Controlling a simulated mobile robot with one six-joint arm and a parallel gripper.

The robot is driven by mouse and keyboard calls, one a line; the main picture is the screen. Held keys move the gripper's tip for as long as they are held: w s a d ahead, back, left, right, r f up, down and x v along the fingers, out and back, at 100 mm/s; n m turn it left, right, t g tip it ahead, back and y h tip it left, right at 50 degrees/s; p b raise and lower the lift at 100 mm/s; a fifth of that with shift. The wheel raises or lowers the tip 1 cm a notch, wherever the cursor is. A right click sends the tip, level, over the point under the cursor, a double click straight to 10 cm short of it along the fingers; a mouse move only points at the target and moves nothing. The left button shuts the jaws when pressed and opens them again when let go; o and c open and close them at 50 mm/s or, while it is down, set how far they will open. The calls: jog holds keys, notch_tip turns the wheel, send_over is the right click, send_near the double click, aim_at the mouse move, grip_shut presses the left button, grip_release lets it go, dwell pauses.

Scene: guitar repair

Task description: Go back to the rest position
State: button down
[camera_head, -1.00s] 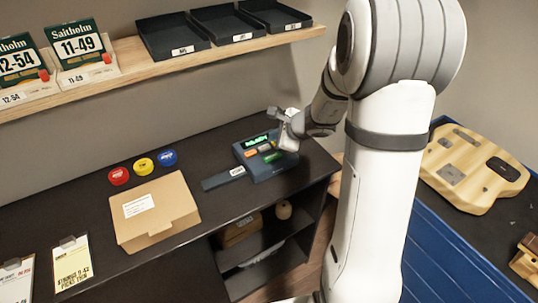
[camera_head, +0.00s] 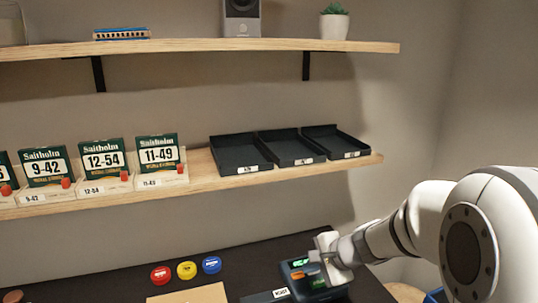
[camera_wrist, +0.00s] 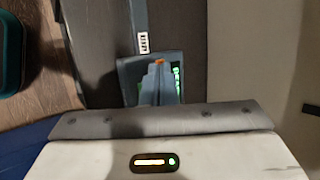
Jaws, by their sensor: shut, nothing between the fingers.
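My gripper (camera_head: 322,256) is a pale grey and white hand at the end of my white arm in the head view. It is above or in front of the blue-grey device (camera_head: 322,291) on the dark counter; I cannot tell whether they touch. The gripper is shut and empty. In the wrist view, the fingers (camera_wrist: 158,88) show in front of the device (camera_wrist: 128,68), which has a green lit display and an orange button. Part of the device is hidden by the gripper.
A wooden shelf (camera_head: 200,193) above the counter holds black trays (camera_head: 238,152) and string packs (camera_head: 160,150). A higher shelf (camera_head: 190,47) carries a potted plant (camera_head: 334,22). Red, yellow and blue round tins (camera_head: 187,270) and a cardboard box (camera_head: 188,296) lie on the counter.

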jog(key=s+d+r+n+g+h, duration=0.1)
jog(key=s+d+r+n+h, duration=0.1)
jog(key=s+n, duration=0.4)
jog(key=s+d+r+n+g+h, duration=0.1)
jog(key=s+d+r+n+h, duration=0.1)
jog(key=s+n, duration=0.5)
jog(key=s+h, duration=0.1)
jog(key=s, duration=0.5)
jog(key=shift+s+r+g+h, duration=0.3)
jog(key=shift+s, duration=0.1)
